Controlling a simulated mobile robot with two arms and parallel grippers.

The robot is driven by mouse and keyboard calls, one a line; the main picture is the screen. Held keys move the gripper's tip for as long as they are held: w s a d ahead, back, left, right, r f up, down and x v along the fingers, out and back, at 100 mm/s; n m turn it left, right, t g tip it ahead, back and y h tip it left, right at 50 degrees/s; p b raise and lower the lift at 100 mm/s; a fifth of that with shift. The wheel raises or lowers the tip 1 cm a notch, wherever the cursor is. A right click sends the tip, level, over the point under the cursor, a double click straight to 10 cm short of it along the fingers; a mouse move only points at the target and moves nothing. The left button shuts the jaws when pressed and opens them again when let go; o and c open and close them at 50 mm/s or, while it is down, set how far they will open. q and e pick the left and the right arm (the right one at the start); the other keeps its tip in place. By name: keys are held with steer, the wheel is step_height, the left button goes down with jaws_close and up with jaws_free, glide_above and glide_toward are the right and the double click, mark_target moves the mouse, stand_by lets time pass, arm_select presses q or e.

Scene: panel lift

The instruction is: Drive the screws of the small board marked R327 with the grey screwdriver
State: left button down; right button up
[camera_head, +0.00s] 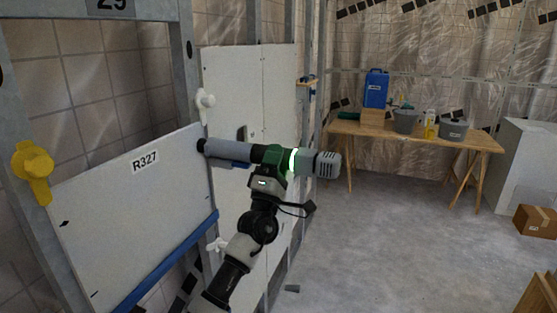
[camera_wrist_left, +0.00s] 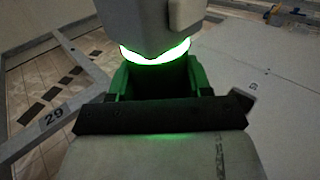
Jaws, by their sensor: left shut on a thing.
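The small white board marked R327 (camera_head: 120,210) stands against the metal frame at the left in the head view, its lower edge along a blue rail. My left gripper (camera_head: 272,157), green with a glowing ring, is shut on the grey screwdriver (camera_head: 228,152). The tool lies nearly level, its black tip at the board's upper right corner; I cannot tell whether it touches. In the left wrist view the green jaws (camera_wrist_left: 155,85) are around the tool, whose grey body (camera_wrist_left: 160,158) fills the bottom. The screw under the tip is hidden. My right gripper is not in view.
A yellow clamp (camera_head: 33,172) sits at the board's left corner, a white one (camera_head: 205,103) above its right corner. The blue rail (camera_head: 170,262) runs below. Larger white panels (camera_head: 275,85) stand behind. A wooden workbench (camera_head: 425,137) stands at the back right; the floor before it is largely clear.

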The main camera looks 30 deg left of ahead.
mark_target(288, 168)
arm_select(q)
steer(key=shift+s+a+r, duration=0.2)
steer(key=shift+a+r, duration=0.05)
steer(key=shift+a, duration=0.4)
stand_by(1.9)
steer(key=shift+d, duration=0.2)
stand_by(0.8)
steer(key=shift+w+d+f+p, duration=0.15)
steer(key=shift+w+d, duration=0.1)
steer(key=shift+d, duration=0.75)
steer(key=shift+w+d+r+p, duration=0.15)
steer(key=shift+w+d, duration=0.1)
steer(key=shift+d, duration=0.75)
steer(key=shift+f, duration=0.1)
